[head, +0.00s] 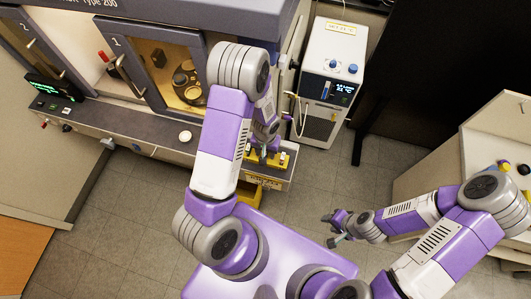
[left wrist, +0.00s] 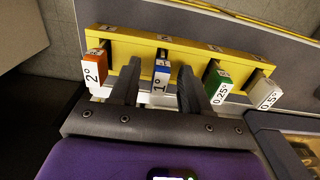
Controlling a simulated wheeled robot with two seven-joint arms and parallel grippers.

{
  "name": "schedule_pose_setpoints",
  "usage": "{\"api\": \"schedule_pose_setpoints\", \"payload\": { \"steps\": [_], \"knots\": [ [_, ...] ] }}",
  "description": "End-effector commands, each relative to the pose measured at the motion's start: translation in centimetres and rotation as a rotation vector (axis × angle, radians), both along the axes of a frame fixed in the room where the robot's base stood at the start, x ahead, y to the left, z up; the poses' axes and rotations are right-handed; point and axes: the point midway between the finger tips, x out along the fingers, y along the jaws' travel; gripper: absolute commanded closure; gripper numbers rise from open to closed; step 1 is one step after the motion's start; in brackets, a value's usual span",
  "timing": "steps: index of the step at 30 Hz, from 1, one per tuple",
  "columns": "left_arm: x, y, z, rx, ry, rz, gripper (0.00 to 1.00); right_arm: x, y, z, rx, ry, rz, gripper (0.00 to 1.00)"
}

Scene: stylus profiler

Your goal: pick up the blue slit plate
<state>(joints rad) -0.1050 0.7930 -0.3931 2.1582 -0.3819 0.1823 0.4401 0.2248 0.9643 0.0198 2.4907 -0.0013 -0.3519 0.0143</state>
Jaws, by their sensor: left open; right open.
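The blue slit plate (left wrist: 162,73), labelled 1°, stands in a slot of a yellow rack (left wrist: 205,47) in the left wrist view. My left gripper (left wrist: 158,66) is open, with one finger on each side of the blue plate. I cannot tell whether either finger touches it. In the head view my left gripper (head: 262,155) is over the yellow rack (head: 284,158), and my arm hides much of the rack. My right gripper (head: 330,230) is open and empty above the floor, away from the rack.
The rack also holds an orange 2° plate (left wrist: 95,68), a green 0.25° plate (left wrist: 217,85) and a white 0.5° plate (left wrist: 264,93). The green plate is close to the right finger. The instrument cabinet (head: 140,135) and a white chiller unit (head: 332,65) stand nearby.

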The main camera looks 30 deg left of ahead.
Motion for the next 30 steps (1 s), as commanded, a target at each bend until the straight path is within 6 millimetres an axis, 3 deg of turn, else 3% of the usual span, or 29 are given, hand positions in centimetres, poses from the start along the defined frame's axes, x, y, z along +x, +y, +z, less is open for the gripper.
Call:
{"api": "schedule_pose_setpoints", "payload": {
  "steps": [3, 12, 23, 30],
  "knots": [
    [0.0, 0.0, 0.0, 0.0, 0.0, 0.0, 0.53, 0.0, 0.0, 0.0, 0.0, 0.0, 0.0, 0.57],
    [0.0, 0.0, 0.0, 0.0, 0.0, 0.0, 0.99, 0.0, 0.0, 0.0, 0.0, 0.0, 0.0, 0.57],
    [0.1, 0.0, 0.3, 0.0, -0.001, 0.0, 1.0, 0.0, 0.0, 0.0, 0.0, 0.0, 0.0, 0.57],
    [0.1, 0.0, 2.3, 0.0, -0.004, 0.0, 1.0, 0.0, 0.0, -0.1, 0.0, 0.0, 0.0, 0.57]
  ]
}}
